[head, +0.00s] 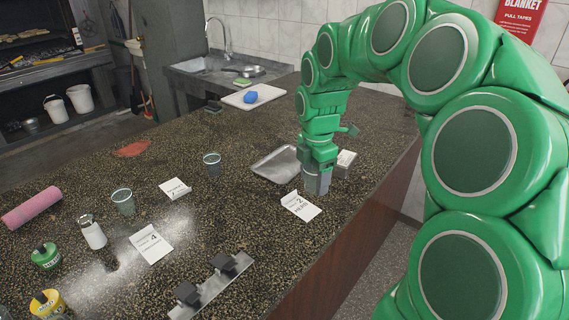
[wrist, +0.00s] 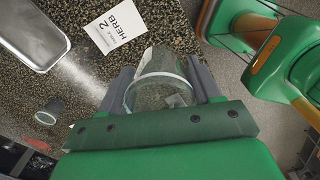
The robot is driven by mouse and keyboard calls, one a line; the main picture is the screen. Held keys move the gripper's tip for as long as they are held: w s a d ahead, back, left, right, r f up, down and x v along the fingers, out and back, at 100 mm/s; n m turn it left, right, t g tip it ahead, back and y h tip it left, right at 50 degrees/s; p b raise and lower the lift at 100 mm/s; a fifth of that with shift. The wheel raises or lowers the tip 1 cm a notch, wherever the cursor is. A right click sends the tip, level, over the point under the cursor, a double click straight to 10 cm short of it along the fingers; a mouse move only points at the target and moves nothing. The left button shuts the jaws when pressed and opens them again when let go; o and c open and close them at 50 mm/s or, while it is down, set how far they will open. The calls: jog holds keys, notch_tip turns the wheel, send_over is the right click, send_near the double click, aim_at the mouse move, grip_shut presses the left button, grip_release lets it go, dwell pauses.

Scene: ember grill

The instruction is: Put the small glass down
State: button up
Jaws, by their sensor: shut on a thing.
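My gripper (head: 318,180) is at the right part of the speckled counter (head: 250,215), near its right edge. It is shut on a clear glass (wrist: 160,82), which stands between the two fingers in the wrist view.
Other glasses (head: 212,164) (head: 123,202), cards (head: 151,246), a shaker (head: 92,232) and a knobbed metal strip (head: 211,287) are further left. Bare counter surrounds the card.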

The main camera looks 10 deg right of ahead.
jog(key=w+a+f+m, duration=0.15)
jog(key=w+m, duration=0.25)
jog(key=w, duration=0.9)
send_over(287, 170)
jog(key=shift+m, duration=0.4)
jog(key=shift+s+f, duration=0.15)
jog(key=shift+f, duration=4.5)
jog(key=shift+f, duration=1.75)
jog(key=shift+f, duration=0.1)
jog(key=o, duration=1.1)
